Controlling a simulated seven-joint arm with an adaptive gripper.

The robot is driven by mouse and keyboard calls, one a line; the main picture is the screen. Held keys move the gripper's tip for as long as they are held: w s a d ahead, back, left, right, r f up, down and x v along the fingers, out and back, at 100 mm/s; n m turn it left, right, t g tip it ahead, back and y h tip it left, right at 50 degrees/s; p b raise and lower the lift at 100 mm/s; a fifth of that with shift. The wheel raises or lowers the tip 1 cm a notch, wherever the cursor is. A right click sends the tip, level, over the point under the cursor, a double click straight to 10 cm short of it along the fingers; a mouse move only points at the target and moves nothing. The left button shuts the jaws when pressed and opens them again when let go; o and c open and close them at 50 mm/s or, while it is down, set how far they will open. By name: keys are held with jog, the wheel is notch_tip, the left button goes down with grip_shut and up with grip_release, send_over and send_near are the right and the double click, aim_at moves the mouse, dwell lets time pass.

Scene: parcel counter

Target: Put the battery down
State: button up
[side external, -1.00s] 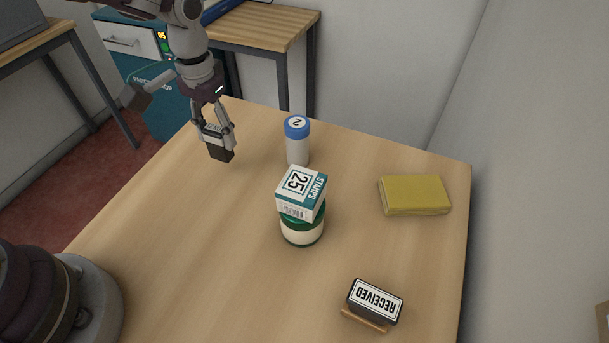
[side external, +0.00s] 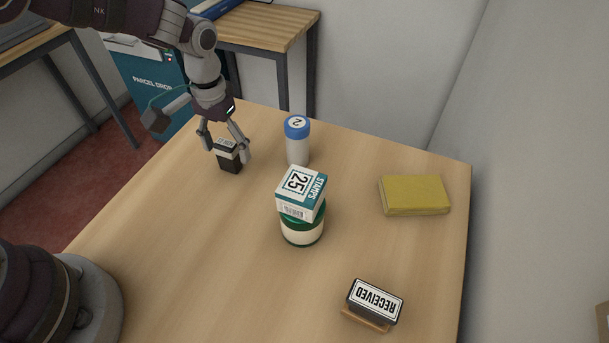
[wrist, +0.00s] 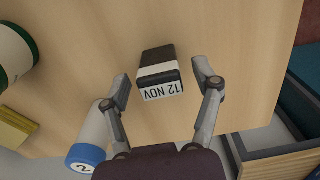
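No object is recognisable as a battery; the thing at my gripper is a small dark block (side external: 229,163) with a white band. In the wrist view the block (wrist: 157,58) has an end label reading "12 NOV", like a date stamp. It stands upright on the wooden table (side external: 190,240), near the far left edge. My gripper (side external: 225,146) is still around it, with one finger on each side. The wrist view shows my gripper (wrist: 160,74) open, with a gap between each finger and the block.
A white bottle with a blue cap (side external: 298,146) stands close by on the right. A stamps box (side external: 301,192) sits on a green-lidded jar (side external: 302,231). A yellow pad (side external: 414,195) and a "RECEIVED" stamp (side external: 375,302) lie further right. The table's left-front area is clear.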

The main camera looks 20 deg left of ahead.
aim_at(224, 144)
notch_tip(224, 144, up, 12)
jog(key=s+a+r+t, duration=0.3)
jog(key=s+a+r, duration=0.1)
jog(key=s+r, duration=0.3)
jog(key=s+a+f+t, duration=0.1)
jog(key=s+a+t, duration=0.1)
jog(key=s, duration=0.6)
jog(key=shift+s+a+t, duration=0.25)
jog(key=shift+t, duration=0.05)
